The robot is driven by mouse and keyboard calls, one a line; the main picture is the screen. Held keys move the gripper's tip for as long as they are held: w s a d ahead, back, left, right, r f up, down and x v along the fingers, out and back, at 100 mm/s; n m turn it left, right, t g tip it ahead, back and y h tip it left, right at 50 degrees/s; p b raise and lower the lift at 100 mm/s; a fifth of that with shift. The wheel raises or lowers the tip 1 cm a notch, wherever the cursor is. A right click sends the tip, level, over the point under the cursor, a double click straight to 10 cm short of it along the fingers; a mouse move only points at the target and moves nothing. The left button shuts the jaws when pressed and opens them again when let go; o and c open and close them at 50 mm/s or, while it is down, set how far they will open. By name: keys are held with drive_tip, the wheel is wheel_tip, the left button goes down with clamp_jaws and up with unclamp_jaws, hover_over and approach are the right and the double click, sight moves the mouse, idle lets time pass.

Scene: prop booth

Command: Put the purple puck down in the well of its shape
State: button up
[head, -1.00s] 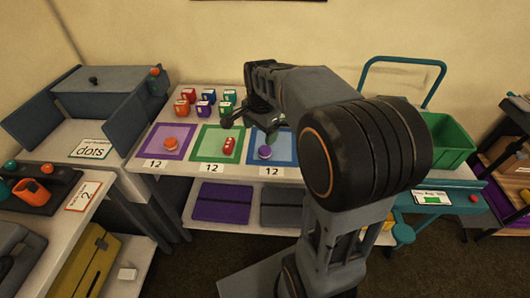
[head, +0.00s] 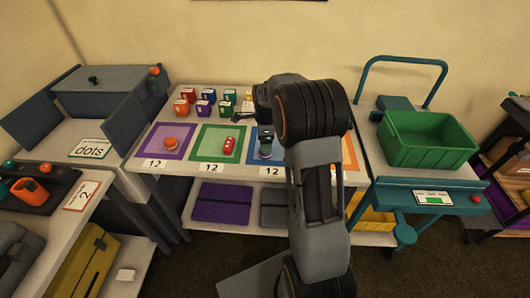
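The purple puck (head: 264,155) is on the blue mat (head: 281,152) of the table, only its lower edge showing. My gripper (head: 265,144) points down right over it, with its fingertips at the puck. I cannot tell whether the fingers are closed on it. A dark tray (head: 58,190) on the bench at the lower left holds an orange cup-like piece and small round pieces. I cannot make out a well of the puck's shape.
An orange puck (head: 170,141) lies on the purple mat and a red piece (head: 229,145) on the green mat. Several small coloured boxes (head: 203,108) stand behind. A green bin (head: 427,140) sits on a teal cart at right. My arm hides the table's right part.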

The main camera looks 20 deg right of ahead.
drive_tip(key=shift+w+d+f, duration=0.1)
drive_tip(key=shift+w+f, duration=0.05)
drive_tip(key=shift+f, duration=2.55)
drive_tip(key=shift+c, duration=0.3)
drive_tip(key=c, duration=1)
drive_tip(key=shift+r, duration=0.15)
drive_tip(key=shift+c, duration=0.2)
